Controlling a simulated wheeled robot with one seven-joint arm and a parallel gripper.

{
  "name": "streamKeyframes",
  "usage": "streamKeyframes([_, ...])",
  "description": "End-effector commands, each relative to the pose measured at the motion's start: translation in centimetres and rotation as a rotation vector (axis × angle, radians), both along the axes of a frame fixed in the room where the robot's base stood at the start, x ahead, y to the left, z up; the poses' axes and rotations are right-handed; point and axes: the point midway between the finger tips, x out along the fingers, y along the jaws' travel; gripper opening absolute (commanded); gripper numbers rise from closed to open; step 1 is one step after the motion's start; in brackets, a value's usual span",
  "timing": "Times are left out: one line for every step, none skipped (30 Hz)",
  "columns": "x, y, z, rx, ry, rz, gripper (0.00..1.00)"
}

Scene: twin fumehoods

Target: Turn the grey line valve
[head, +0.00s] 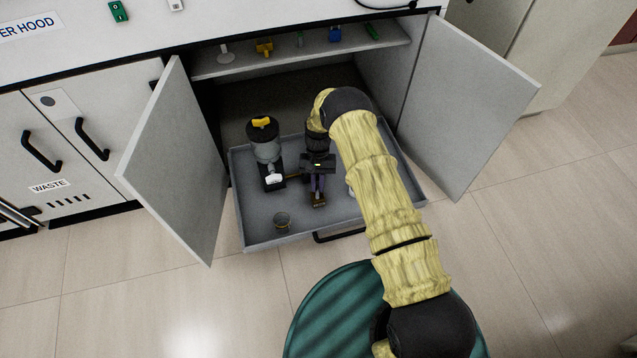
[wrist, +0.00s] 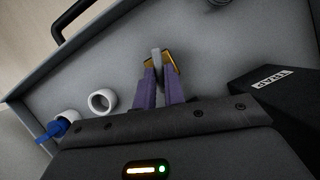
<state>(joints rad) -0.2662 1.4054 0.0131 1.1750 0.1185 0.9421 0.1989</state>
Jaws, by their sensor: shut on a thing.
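My gripper (head: 318,203) points down into the pulled-out grey tray (head: 240,205). In the wrist view its purple fingers (wrist: 160,72) are closed on a thin grey piece (wrist: 156,58), which stands up between the gold fingertips. In the head view this piece is hidden or too small to make out. I cannot tell whether it is the grey line valve. A pale grey stemmed fitting (head: 225,53) is on the shelf at the back left, away from my gripper.
A trap (head: 266,150) with a yellow top handle stands left of my gripper; its black base (wrist: 258,85) is close in the wrist view.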

Motion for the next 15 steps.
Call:
streamKeyframes([-0.02, -0.1, -0.04, -0.003, 0.001, 0.034, 0.0])
streamKeyframes([-0.02, -0.1, -0.05, -0.003, 0.001, 0.055, 0.0])
streamKeyframes([-0.03, -0.09, -0.05, -0.004, 0.001, 0.08, 0.0])
streamKeyframes([-0.04, -0.07, -0.05, -0.003, 0.002, 0.097, 0.0])
streamKeyframes([-0.05, -0.07, -0.06, -0.003, 0.002, 0.114, 0.0])
streamKeyframes([-0.05, -0.06, -0.07, -0.004, 0.002, 0.132, 0.0])
streamKeyframes([-0.06, -0.04, -0.06, -0.004, 0.002, 0.145, 0.0])
streamKeyframes([-0.06, -0.02, -0.07, -0.003, 0.002, 0.158, 0.0])
streamKeyframes([-0.06, -0.01, -0.07, -0.003, 0.002, 0.171, 0.0])
streamKeyframes([-0.06, -0.01, -0.07, -0.003, 0.002, 0.18, 0.0])
streamKeyframes([-0.07, -0.01, -0.08, -0.003, 0.002, 0.188, 0.0])
streamKeyframes([-0.07, -0.01, -0.08, -0.004, 0.002, 0.195, 0.0])
streamKeyframes([-0.07, 0.0, -0.08, -0.003, 0.002, 0.201, 0.0])
streamKeyframes([-0.07, 0.0, -0.08, -0.003, 0.002, 0.204, 0.0])
streamKeyframes([-0.07, 0.0, -0.09, -0.004, 0.002, 0.208, 0.0])
